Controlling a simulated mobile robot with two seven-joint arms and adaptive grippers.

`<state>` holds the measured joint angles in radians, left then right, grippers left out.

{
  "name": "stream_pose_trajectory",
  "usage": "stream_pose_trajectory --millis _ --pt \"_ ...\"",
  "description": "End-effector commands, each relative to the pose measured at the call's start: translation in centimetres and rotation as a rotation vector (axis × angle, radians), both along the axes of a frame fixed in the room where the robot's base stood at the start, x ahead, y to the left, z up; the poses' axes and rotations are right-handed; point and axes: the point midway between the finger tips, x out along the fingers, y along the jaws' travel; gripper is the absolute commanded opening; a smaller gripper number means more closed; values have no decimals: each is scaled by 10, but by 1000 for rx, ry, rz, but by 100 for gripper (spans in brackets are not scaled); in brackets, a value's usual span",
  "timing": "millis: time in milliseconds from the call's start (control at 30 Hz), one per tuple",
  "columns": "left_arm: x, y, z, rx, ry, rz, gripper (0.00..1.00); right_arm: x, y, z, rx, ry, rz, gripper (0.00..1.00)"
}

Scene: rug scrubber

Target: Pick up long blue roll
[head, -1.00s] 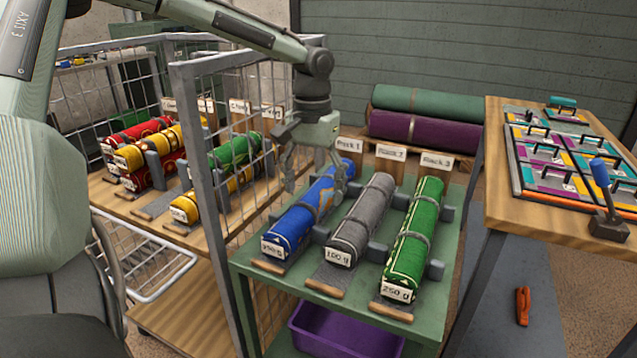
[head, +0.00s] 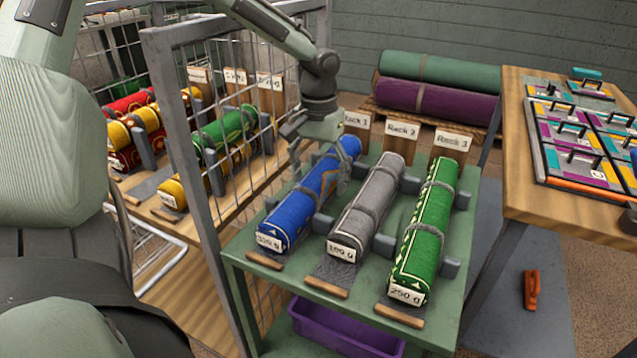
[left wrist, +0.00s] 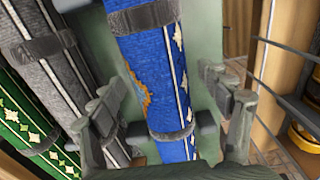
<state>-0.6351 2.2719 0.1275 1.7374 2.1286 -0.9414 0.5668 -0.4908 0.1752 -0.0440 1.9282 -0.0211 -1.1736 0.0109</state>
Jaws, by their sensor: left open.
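The long blue roll (head: 296,212) lies in its rack on the left of the green table, with a label on its near end and grey straps around it. In the left wrist view the blue roll (left wrist: 158,85) runs between the fingers. My left gripper (head: 318,168) is open and sits over the far half of the blue roll, fingers pointing down. In the left wrist view my left gripper (left wrist: 170,115) has one finger to each side of the roll; I cannot tell whether they touch it. My right gripper is not in view.
A grey roll (head: 366,208) and a green roll (head: 428,228) lie to the right on the green table (head: 237,263). A wire cage post (head: 195,150) stands close on the left. A wooden table (head: 520,150) with coloured panels is at right.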

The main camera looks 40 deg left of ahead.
Motion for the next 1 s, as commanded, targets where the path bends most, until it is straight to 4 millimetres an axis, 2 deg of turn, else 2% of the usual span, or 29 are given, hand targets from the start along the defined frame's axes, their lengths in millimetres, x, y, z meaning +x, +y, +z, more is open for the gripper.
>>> stream_pose_trajectory --millis 100,333,867,1000 --pt "0 0 -10 1 0 0 78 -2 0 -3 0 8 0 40" --pt "0 0 -11 0 -1 0 78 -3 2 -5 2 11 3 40" --pt "0 0 -10 0 -1 0 12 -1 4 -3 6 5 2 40" --pt "1 0 -10 0 -2 0 10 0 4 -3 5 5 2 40"
